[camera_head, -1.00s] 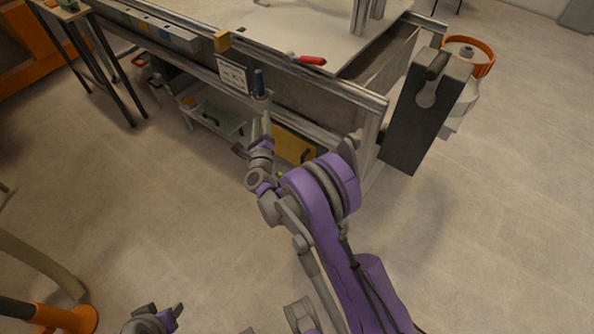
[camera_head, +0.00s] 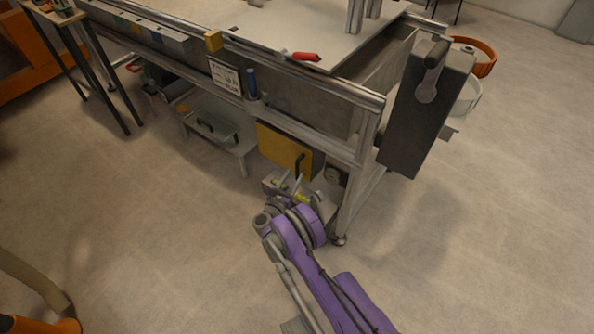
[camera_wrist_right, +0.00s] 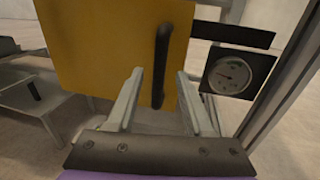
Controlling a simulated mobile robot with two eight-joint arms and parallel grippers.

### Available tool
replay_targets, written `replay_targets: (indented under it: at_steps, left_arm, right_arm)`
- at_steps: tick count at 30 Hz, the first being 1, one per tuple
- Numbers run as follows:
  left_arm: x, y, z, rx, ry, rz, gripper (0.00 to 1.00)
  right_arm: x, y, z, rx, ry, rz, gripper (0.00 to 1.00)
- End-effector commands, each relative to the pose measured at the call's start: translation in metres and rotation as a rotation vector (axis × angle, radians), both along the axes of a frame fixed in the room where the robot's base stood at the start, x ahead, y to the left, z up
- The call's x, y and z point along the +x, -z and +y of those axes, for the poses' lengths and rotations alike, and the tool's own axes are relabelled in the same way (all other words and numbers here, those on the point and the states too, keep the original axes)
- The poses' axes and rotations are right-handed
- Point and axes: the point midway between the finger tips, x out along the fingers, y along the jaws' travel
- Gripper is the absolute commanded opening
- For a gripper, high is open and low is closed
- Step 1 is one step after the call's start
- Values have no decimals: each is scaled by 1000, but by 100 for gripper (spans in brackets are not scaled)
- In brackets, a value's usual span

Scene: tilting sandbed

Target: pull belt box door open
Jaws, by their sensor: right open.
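The belt box door is a yellow panel (camera_head: 280,147) under the right part of the sandbed frame, and it looks closed. It fills the upper left of the right wrist view (camera_wrist_right: 95,50). Its black upright bar handle (camera_wrist_right: 161,60) is near the door's right edge and also shows in the head view (camera_head: 299,163). My right gripper (camera_wrist_right: 160,80) is open and empty. In the wrist view, the handle's lower part appears between its two fingertips; I cannot tell whether the fingers reach around it. My left gripper is out of view.
A round gauge (camera_wrist_right: 229,75) is right of the door, beside a frame leg (camera_wrist_right: 285,95). A low grey stand (camera_head: 215,128) is left of the door. A dark box with a crank (camera_head: 425,110) hangs at the frame's right end. The floor in front is clear.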

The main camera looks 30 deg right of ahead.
Motion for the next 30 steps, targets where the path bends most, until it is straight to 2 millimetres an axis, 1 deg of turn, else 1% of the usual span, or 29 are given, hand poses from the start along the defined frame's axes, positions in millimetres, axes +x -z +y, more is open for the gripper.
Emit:
replay_targets:
  at_steps: [1,3,9,19,23,24,26,27,28,30]
  left_arm:
    - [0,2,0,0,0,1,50]
    - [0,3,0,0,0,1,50]
    - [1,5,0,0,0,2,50]
    - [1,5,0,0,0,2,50]
    - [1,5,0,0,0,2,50]
    - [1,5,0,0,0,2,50]
    - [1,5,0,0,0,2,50]
    - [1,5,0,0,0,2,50]
    - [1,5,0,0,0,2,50]
    - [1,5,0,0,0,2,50]
  right_arm:
    - [5,1,-8,-1,2,0,52]
    - [11,1,-18,-1,1,0,52]
    - [22,0,-33,-1,-1,1,52]
    - [24,0,-35,-1,-2,1,52]
    - [24,0,-35,-1,-2,1,29]
    - [24,0,-35,-1,-2,1,21]
    - [24,0,-35,-1,-1,1,11]
    - [24,0,-35,-1,-1,1,3]
    - [24,0,-35,-1,-1,1,0]
    - [24,0,-35,-1,-1,1,0]
